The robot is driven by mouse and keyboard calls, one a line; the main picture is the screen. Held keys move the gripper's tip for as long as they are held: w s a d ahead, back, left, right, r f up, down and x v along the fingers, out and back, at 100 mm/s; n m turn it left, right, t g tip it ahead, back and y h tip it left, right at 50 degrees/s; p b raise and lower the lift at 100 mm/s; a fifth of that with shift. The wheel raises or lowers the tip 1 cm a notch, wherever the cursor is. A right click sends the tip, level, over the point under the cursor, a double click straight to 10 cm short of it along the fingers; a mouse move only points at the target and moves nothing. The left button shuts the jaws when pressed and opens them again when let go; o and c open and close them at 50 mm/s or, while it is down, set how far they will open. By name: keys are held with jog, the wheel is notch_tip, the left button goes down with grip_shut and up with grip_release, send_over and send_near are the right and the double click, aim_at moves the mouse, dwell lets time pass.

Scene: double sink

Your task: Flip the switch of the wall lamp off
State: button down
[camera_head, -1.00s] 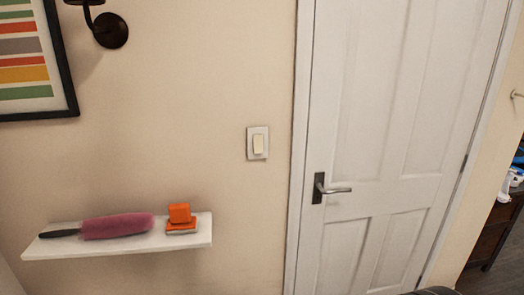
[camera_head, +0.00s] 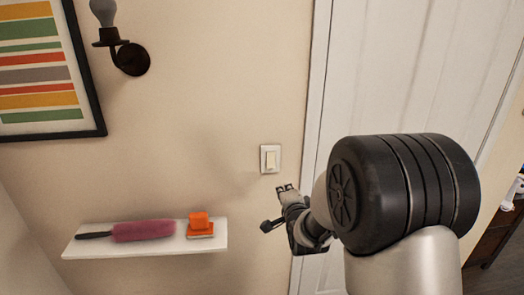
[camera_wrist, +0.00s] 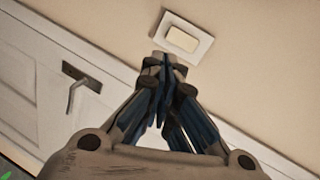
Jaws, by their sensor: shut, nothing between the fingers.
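The wall switch (camera_head: 270,159) is a white plate with a cream rocker, on the beige wall left of the door. In the wrist view the switch (camera_wrist: 183,39) is just beyond my fingertips. The wall lamp (camera_head: 130,58) is a dark bracket with a grey, unlit-looking bulb, at the upper left. My gripper (camera_head: 286,188) is just below and right of the switch in the head view. In the wrist view my gripper (camera_wrist: 162,60) is shut and empty, its tips by the plate's lower left edge. I cannot tell whether it touches the plate.
A white door (camera_head: 400,70) with a dark handle (camera_wrist: 80,85) is to the right of the switch in the head view. A white shelf (camera_head: 150,246) below holds a pink duster (camera_head: 145,230) and an orange object (camera_head: 200,224). A striped picture (camera_head: 45,75) hangs upper left.

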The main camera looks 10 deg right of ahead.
aim_at(274, 165)
jog(key=w+m+t, duration=0.1)
jog(key=w+m+p, duration=0.1)
jog(key=shift+w+f+m+t, duration=0.1)
jog(key=shift+f+m+t, duration=0.2)
jog(key=shift+t, duration=0.1)
jog(key=w, duration=0.4)
jog(key=w+f, duration=0.1)
jog(key=w, duration=0.9)
jog(key=shift+f+p, duration=0.35)
jog(key=shift+p, duration=0.05)
jog(key=shift+s, duration=0.1)
jog(key=shift+f+b, duration=0.1)
jog(key=shift+b, duration=0.2)
jog(key=f+b, duration=0.1)
jog(key=b, duration=0.3)
jog(key=shift+w+t, duration=0.4)
jog(key=shift+r+p, duration=0.35)
jog(key=shift+r, duration=0.1)
